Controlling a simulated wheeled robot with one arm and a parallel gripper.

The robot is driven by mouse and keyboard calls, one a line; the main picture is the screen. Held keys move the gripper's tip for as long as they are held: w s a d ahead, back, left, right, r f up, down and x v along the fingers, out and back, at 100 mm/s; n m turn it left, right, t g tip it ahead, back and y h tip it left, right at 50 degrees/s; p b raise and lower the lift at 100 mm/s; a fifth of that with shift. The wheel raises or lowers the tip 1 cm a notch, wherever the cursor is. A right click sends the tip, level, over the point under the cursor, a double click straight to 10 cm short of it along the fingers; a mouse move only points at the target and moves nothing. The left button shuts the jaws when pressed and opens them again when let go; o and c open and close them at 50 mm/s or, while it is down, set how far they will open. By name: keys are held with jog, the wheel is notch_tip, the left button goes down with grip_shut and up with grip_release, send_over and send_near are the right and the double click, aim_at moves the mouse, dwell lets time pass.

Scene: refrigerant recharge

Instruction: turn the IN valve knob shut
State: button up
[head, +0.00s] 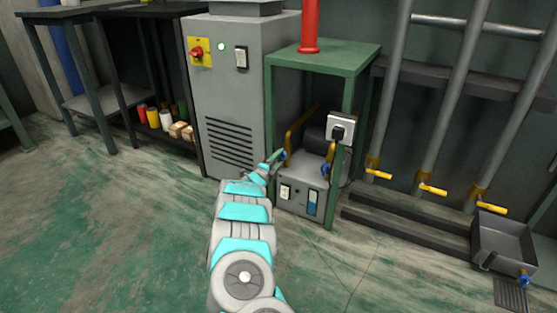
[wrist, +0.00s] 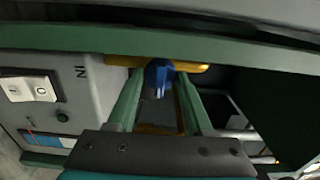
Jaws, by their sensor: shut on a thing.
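The IN valve knob is blue and shows in the wrist view (wrist: 158,75), against a yellow-brass fitting (wrist: 196,67) and near an "IN" label on a grey machine panel. In the head view the knob (head: 283,155) is a small blue spot at the left of the grey machine (head: 304,172) in the green stand. My gripper (wrist: 160,82) has its two green fingers on either side of the knob and is shut on it. In the head view my gripper (head: 274,158) reaches in at the stand's left side. The exact contact and the knob's turn angle are hard to see.
A second blue knob (head: 326,169) sits at the machine's right. The green stand (head: 345,62) frames the machine, with a socket box (head: 341,128) on its right leg. A grey cabinet (head: 228,120) stands close at left. Open floor (head: 120,230) lies at front left.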

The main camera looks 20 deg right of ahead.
grip_shut()
jog(key=n+p, duration=0.1)
jog(key=n, duration=0.2)
jog(key=shift+r+n, duration=0.1)
jog(key=shift+n, duration=0.2)
jog(key=shift+n+p, duration=1)
jog(key=shift+n, duration=0.8)
jog(key=o, duration=1.1)
grip_release()
